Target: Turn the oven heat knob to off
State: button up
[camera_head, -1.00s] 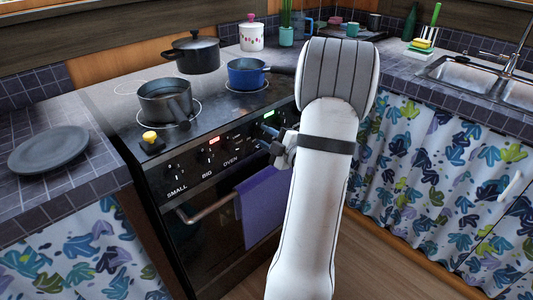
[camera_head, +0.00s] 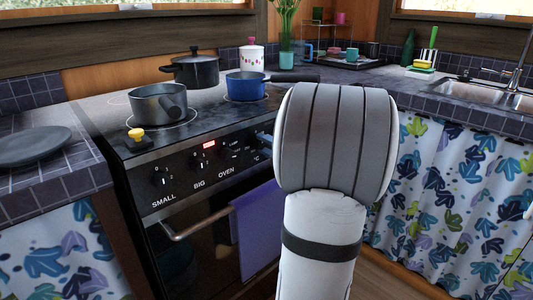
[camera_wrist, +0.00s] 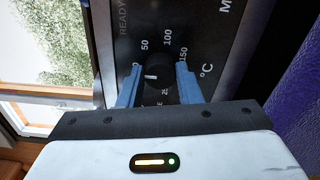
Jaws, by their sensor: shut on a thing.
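In the wrist view the oven heat knob (camera_wrist: 160,70) is a round black dial with a white mark at its left side. Numbers including 50, 100 and 150 ring it on the dark panel, and °C stands to its right. My gripper (camera_wrist: 157,78) has its two blue fingers on either side of the knob and is shut on it. In the head view a bit of blue finger (camera_head: 264,137) shows at the right end of the oven front (camera_head: 180,180). My arm hides most of the gripper there, and the knob cannot be made out.
Other knobs sit left on the panel, labelled SMALL, BIG and OVEN, with a red display (camera_head: 209,144). A grey pot (camera_head: 157,105), a black pot (camera_head: 196,72) and a blue pan (camera_head: 246,86) stand on the hob. A purple towel (camera_head: 258,225) hangs below the panel.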

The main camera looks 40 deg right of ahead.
dwell(0.4)
jog(key=o, duration=1)
jog(key=shift+s, duration=0.1)
jog(key=s, duration=0.2)
jog(key=s+p, duration=0.1)
jog(key=s, duration=0.4)
jog(key=shift+s+d+p, duration=0.3)
jog(key=shift+p, duration=0.05)
